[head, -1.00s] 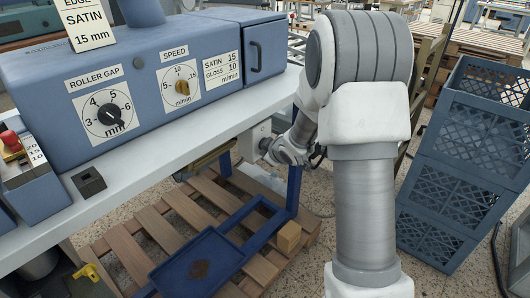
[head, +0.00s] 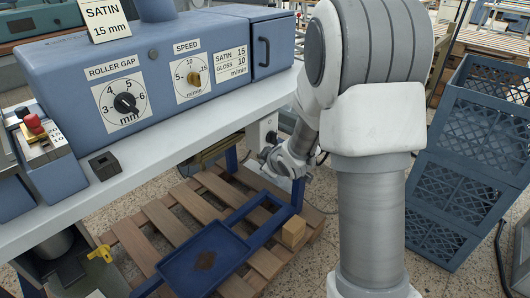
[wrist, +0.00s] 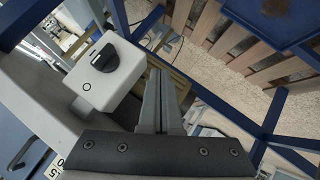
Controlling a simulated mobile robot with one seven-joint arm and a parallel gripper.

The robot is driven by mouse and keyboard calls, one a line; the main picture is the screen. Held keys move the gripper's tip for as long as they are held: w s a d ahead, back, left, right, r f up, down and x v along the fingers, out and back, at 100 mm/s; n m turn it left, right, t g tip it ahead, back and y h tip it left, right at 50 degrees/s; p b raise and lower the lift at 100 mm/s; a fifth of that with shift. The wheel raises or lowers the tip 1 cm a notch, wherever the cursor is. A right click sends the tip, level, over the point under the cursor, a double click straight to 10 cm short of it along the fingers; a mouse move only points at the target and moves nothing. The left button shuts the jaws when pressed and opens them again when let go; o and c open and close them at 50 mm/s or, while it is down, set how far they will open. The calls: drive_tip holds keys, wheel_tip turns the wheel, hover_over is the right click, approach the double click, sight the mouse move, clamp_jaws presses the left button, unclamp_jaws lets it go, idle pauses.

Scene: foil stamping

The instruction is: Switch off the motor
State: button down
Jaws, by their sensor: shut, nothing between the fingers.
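A pale switch box (wrist: 102,72) with a black rotary knob (wrist: 110,60) is at the upper left of the wrist view. A circle mark shows on the box below and left of the knob. In the head view the box (head: 262,130) hangs under the bench edge. My gripper (wrist: 158,72) is shut and empty, its fingers just right of the box and apart from the knob in the picture; I cannot tell whether they touch the box. In the head view my wrist is just below and right of the box, and the fingertips are hard to make out.
The blue machine (head: 180,70) with dials stands on the white bench (head: 170,140), whose edge is above my wrist. A blue frame with a tray (head: 190,270) and a wooden pallet (head: 160,215) are below. Blue crates (head: 465,165) stand at the right.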

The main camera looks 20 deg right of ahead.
drive_tip(key=shift+s+a, duration=0.25)
drive_tip(key=shift+s, duration=1)
drive_tip(key=shift+s+a, duration=0.25)
drive_tip(key=shift+s, duration=0.95)
drive_tip(key=s+d+r+m+g+h, duration=0.2)
drive_tip(key=s+r+m, duration=0.3)
drive_tip(key=s+r, duration=0.65)
drive_tip(key=s+a+r+m+g, duration=0.1)
drive_tip(key=s+a+r+m, duration=0.15)
drive_tip(key=s, duration=0.55)
drive_tip(key=s+a+r+m+g, duration=0.1)
drive_tip(key=s+r+m+g, duration=0.15)
drive_tip(key=s, duration=0.55)
wheel_tip(320, 180, up, 23)
drive_tip(key=p, duration=2.3)
drive_tip(key=shift+a+f+n+t+y, duration=0.15)
drive_tip(key=shift+a+n+t+y, duration=0.15)
drive_tip(key=shift+t+y, duration=0.1)
